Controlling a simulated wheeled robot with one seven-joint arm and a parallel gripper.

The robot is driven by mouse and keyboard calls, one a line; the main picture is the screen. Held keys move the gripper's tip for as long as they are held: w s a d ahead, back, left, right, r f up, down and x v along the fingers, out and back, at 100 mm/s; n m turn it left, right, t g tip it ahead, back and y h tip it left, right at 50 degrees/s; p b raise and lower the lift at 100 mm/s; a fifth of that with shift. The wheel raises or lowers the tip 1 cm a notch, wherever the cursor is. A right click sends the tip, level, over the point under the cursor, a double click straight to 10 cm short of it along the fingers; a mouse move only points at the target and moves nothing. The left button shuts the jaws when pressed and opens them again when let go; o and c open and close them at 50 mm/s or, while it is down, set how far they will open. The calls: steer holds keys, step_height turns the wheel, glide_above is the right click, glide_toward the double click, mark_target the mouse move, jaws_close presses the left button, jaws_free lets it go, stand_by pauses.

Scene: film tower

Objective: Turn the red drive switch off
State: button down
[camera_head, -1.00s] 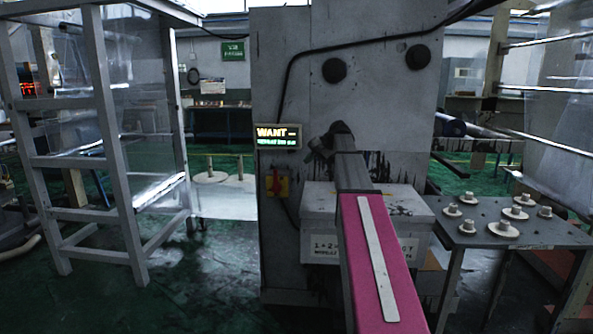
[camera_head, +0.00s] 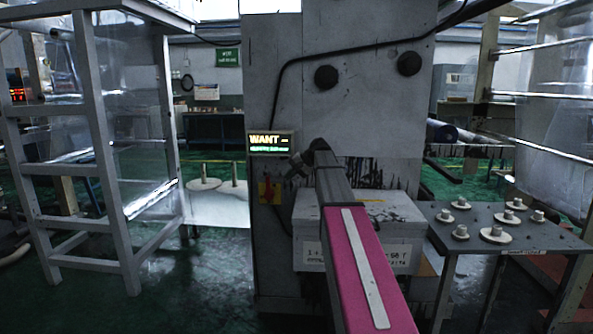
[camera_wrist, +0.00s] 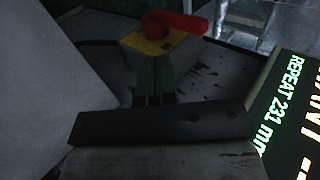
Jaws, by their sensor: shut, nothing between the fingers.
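The red drive switch (camera_head: 266,189) sits on a yellow plate on the left part of the grey machine panel, below the lit display. In the wrist view the red handle (camera_wrist: 182,23) lies across the yellow plate (camera_wrist: 155,41) and points toward the display, which means roughly upright in the head view. My gripper (camera_head: 285,180) is shut and empty, just right of the switch in the head view. In the wrist view the closed fingertips (camera_wrist: 154,58) point at the lower edge of the yellow plate. I cannot tell whether they touch it.
The lit display (camera_head: 270,142) is above the switch and close to my gripper's side in the wrist view (camera_wrist: 290,120). A grey box (camera_head: 385,240) stands below my arm. A metal table (camera_head: 540,238) with several spools is at right, a white frame (camera_head: 105,150) at left.

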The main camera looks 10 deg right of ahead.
mark_target(269, 188)
steer(key=shift+w+a+f, duration=0.3)
steer(key=shift+a, duration=0.6)
steer(key=shift+w+a+f, duration=0.25)
steer(key=shift+w+a, duration=0.1)
steer(key=shift+a, duration=0.6)
steer(key=shift+w+a+f, duration=0.3)
steer(key=shift+a, duration=0.6)
steer(key=shift+a, duration=0.2)
